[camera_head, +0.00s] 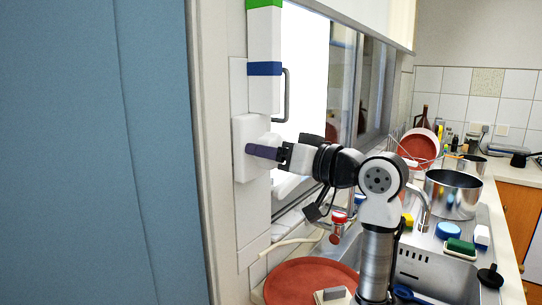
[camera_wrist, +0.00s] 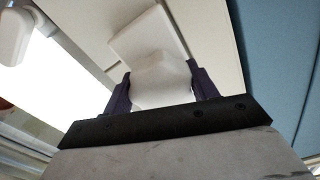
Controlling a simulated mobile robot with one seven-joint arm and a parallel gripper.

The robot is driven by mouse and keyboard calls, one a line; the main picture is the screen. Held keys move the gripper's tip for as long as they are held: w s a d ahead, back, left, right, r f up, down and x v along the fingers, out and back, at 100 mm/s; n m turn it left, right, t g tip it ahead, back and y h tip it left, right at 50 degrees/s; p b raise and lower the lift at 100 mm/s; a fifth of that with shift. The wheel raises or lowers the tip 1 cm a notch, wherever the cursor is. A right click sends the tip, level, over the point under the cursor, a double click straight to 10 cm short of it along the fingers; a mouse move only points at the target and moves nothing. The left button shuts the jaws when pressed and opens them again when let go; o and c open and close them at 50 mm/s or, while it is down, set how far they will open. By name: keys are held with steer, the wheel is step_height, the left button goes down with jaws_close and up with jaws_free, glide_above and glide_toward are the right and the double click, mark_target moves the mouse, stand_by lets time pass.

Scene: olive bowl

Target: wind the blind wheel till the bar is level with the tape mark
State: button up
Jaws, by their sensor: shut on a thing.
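My gripper (camera_head: 264,152) has its dark purple fingers at a white wall box (camera_head: 243,165) left of the window. In the wrist view my gripper (camera_wrist: 160,88) is shut on a white block-like part, which I take for the blind wheel (camera_wrist: 160,75); a white plate (camera_wrist: 150,38) is behind it. The wheel's full outline is hidden. The white blind (camera_head: 385,15) hangs at the top, with its bar (camera_head: 352,21) along the lower edge. A white strip above the box carries a blue band (camera_head: 264,69) and a green band (camera_head: 263,3); I cannot tell which is the tape mark.
A grey curved handle (camera_head: 286,95) stands out just above my gripper. A blue panel (camera_head: 90,150) fills the left.

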steer(key=n+b, duration=0.2)
steer(key=n, duration=0.3)
steer(key=shift+f+b, duration=0.1)
steer(key=shift+b, duration=0.25)
steer(key=n+b, duration=0.2)
steer(key=n, duration=0.3)
steer(key=shift+n, duration=0.4)
steer(key=n+b, duration=0.1)
steer(key=n, duration=0.4)
steer(key=shift+w+d+b, duration=0.1)
steer(key=shift+b, duration=0.3)
steer(key=shift+r+n+b, duration=0.2)
steer(key=shift+n+b, duration=0.25)
steer(key=shift+n, duration=1.85)
steer(key=o, duration=1)
